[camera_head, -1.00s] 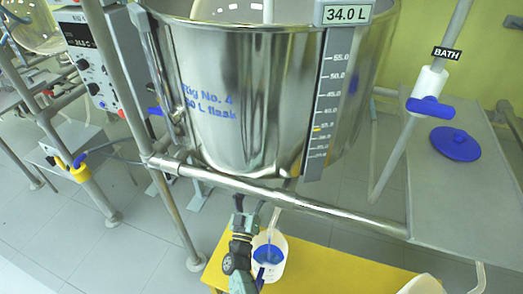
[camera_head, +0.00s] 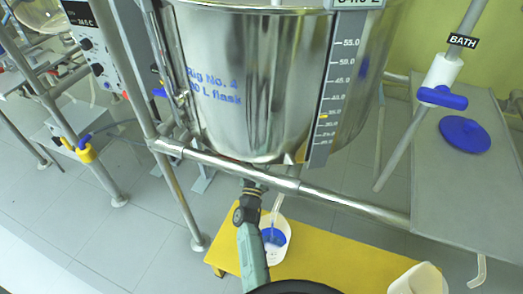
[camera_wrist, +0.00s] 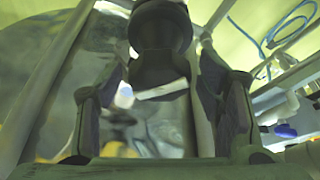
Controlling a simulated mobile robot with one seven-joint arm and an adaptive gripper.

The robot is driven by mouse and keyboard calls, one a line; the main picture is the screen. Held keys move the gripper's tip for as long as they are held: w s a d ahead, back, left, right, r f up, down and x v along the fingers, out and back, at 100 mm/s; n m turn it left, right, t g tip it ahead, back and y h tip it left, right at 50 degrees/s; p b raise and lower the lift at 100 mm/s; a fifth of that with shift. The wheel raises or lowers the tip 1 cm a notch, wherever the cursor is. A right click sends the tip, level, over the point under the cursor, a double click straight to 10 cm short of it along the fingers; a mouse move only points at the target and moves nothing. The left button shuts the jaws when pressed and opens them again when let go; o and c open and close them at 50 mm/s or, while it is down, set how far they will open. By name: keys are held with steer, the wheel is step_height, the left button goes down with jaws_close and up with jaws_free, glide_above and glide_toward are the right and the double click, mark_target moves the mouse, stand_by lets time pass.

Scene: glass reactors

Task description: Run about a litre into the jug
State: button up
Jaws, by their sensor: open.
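The white jug (camera_head: 284,252) stands on a yellow stool (camera_head: 330,268) below the steel vessel (camera_head: 250,90). A pale tube (camera_head: 277,205) runs down from under the vessel to the jug. A blue patch (camera_head: 273,237) shows at the jug; I cannot tell whether it is a part or contents. My gripper (camera_wrist: 163,70) is open under the vessel, partly hidden by its lower edge in the head view. In the wrist view a dark rounded part (camera_wrist: 160,28) with a pale edge lies between or just beyond the fingers; contact is unclear.
A steel frame rail (camera_head: 330,200) crosses before the vessel, above the jug. A second white container (camera_head: 418,281) is at the stool's right end. A blue valve handle (camera_head: 442,97) marked BATH is at right, beside a grey bench (camera_head: 440,190) with a blue lid (camera_head: 465,134).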

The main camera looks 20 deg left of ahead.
steer(key=c, duration=1.1)
steer(key=shift+c, duration=0.4)
steer(key=shift+m, duration=0.5)
steer(key=m+h, duration=0.1)
steer(key=m, duration=0.1)
steer(key=m+h+b, duration=0.1)
steer(key=m+h, duration=0.1)
steer(key=m, duration=0.1)
steer(key=shift+t+h, duration=0.3)
steer(key=shift+d+m+g+h+b, duration=0.15)
steer(key=shift+m+h, duration=0.4)
steer(key=shift+m, duration=0.65)
steer(key=shift+a+m+g+h+b, duration=0.1)
steer(key=shift+m+h+b, duration=0.35)
steer(key=shift+m, duration=0.75)
steer(key=shift+d+m+g+h+b, duration=0.15)
steer(key=shift+m+h, duration=0.55)
steer(key=shift+m, duration=0.5)
steer(key=shift+a+m, duration=0.1)
steer(key=shift+m, duration=0.2)
steer(key=o, duration=1.2)
